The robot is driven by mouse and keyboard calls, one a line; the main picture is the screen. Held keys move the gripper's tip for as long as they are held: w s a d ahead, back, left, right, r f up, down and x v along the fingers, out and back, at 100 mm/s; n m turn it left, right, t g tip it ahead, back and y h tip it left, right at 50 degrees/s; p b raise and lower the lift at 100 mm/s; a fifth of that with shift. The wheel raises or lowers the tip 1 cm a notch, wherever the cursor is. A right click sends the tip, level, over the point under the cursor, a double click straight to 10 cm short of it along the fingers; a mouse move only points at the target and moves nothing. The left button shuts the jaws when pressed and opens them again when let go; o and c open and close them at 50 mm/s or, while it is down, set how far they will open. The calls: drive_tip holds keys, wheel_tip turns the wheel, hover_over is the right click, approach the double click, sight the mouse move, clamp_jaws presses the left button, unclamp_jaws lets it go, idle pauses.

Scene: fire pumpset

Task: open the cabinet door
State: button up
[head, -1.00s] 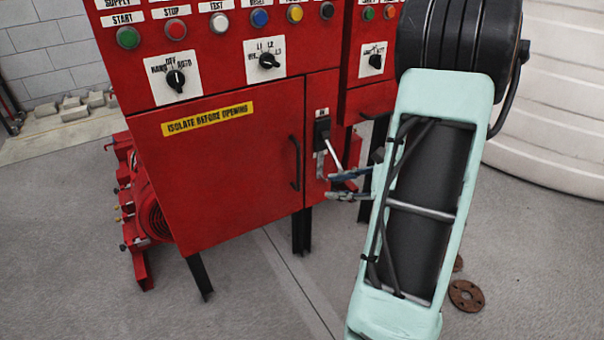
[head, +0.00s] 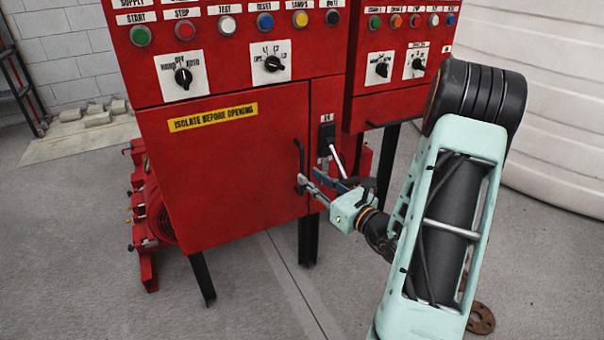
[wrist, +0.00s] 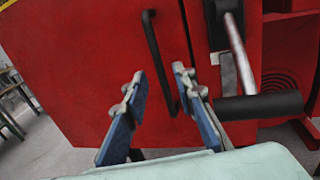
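The red cabinet door (head: 230,185) is closed and carries a yellow "ISOLATE BEFORE OPENING" label (head: 213,117). Its black vertical bar handle (head: 299,160) is on the door's right side; it also shows in the wrist view (wrist: 158,60). My gripper (head: 310,180) is at the handle's lower end in the head view. In the wrist view my gripper (wrist: 157,85) is open, with its two blue-padded fingers apart. The handle's lower part appears between the fingertips. I cannot tell whether either finger touches it.
An isolator lever (head: 337,158) stands just right of the door; in the wrist view its dark grip (wrist: 258,106) is close to the right finger. Knobs and buttons line the panel (head: 225,60) above. Floor (head: 120,315) in front is clear.

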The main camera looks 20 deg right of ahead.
sight(303, 172)
drive_tip(key=x, duration=0.5)
drive_tip(key=shift+b, duration=0.3)
clamp_jaws()
